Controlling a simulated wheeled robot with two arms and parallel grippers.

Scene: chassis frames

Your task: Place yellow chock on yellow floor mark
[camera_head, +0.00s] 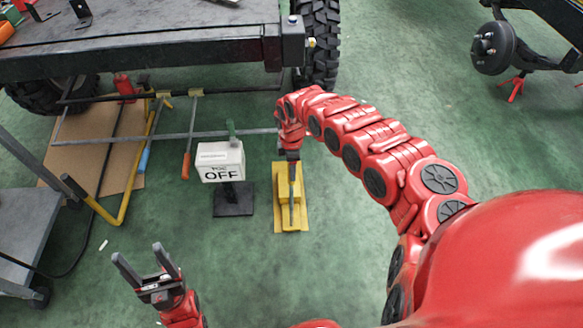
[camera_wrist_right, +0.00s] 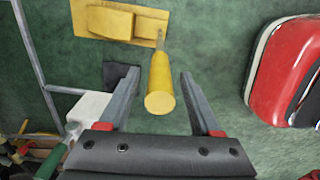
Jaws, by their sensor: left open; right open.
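The yellow chock (camera_head: 284,187) lies on the yellow floor mark (camera_head: 304,222), and both also show at the top of the right wrist view, the chock (camera_wrist_right: 110,22) within the mark (camera_wrist_right: 80,12). A rod with a yellow handle (camera_wrist_right: 160,88) rises from the chock's side of the picture towards the camera. My right gripper (camera_wrist_right: 158,75) is open, its fingers on either side of the handle with gaps visible. The right arm partly hides the chock in the head view. My left gripper (camera_head: 145,262) is open and empty, low at the left.
A vehicle chassis (camera_head: 150,55) with tyres is at the back. A yellow bar (camera_head: 105,212) and a grey cart (camera_head: 25,225) are at the left. Green floor is clear in front.

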